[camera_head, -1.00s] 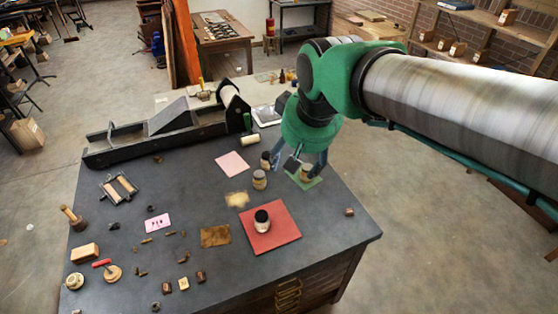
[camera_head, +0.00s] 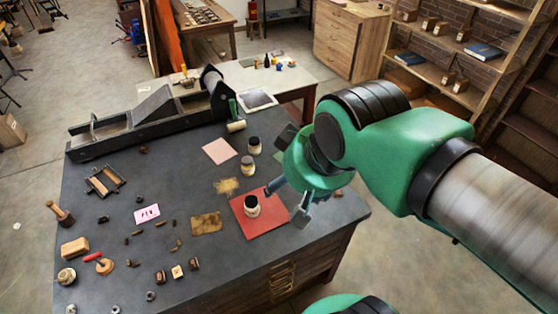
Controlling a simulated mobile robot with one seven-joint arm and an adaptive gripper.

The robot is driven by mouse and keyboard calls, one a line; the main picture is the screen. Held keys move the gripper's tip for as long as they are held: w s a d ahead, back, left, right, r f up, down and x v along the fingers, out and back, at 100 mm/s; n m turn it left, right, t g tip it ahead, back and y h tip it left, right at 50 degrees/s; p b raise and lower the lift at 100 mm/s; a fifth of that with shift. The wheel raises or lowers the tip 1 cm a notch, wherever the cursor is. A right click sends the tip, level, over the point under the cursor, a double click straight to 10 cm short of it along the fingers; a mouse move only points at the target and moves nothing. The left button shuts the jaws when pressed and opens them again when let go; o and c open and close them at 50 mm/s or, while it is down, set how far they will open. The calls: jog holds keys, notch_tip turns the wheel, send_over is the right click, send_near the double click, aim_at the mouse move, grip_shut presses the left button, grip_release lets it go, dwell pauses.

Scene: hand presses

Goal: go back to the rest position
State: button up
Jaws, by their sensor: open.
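My gripper (camera_head: 284,206) is open, its fingers spread and pointing down. In the picture it lies over the right part of the red mat (camera_head: 263,229), with nothing seen between the fingers. A dark-topped jar (camera_head: 252,206) stands on that mat, just left of the left finger; I cannot tell the exact gap. Two more jars, one behind (camera_head: 254,146) and one nearer (camera_head: 247,166), stand farther back. My wrist and gripper hide the table area behind them, including most of the green mat and the jar seen there earlier.
The dark worktop (camera_head: 115,232) carries a long press (camera_head: 150,122) at the back left. A pink sheet (camera_head: 219,151), a brown mat (camera_head: 206,225), a wooden block (camera_head: 75,247) and several small pieces lie about. Shelves (camera_head: 470,60) stand at the back right. Open floor lies left of the table.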

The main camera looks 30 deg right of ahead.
notch_tip(320, 180, down, 13)
jog(key=b, duration=1.2)
jog(key=shift+r+b, duration=0.2)
jog(key=shift+b, duration=0.1)
